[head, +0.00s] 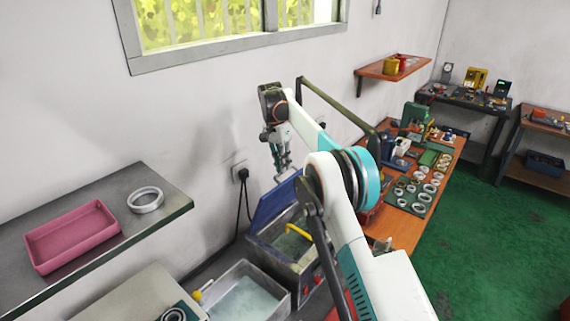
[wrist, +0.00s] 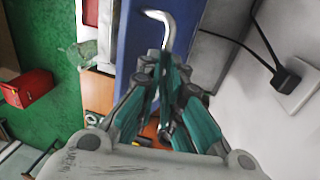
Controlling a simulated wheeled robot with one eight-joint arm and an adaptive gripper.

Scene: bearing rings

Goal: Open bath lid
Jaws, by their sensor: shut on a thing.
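The bath lid (head: 274,204) is a blue panel, raised and tilted up at the back of the metal bath (head: 255,246). In the wrist view the blue lid (wrist: 140,45) carries a bent silver handle (wrist: 169,28). My gripper (head: 282,165) is above the lid in the head view. In the wrist view my gripper (wrist: 167,72) is closed with its fingertips on the handle's near end. The fingers hide the exact contact. The bath's opening shows, with a yellow part (head: 299,231) inside.
An open basin of pale liquid (head: 245,300) stands in front of the bath. A wall socket with a black plug (head: 241,173) is left of the lid. A shelf with a pink tray (head: 72,235) and a ring (head: 146,199) is at left. A wooden bench (head: 402,230) with rings is at right.

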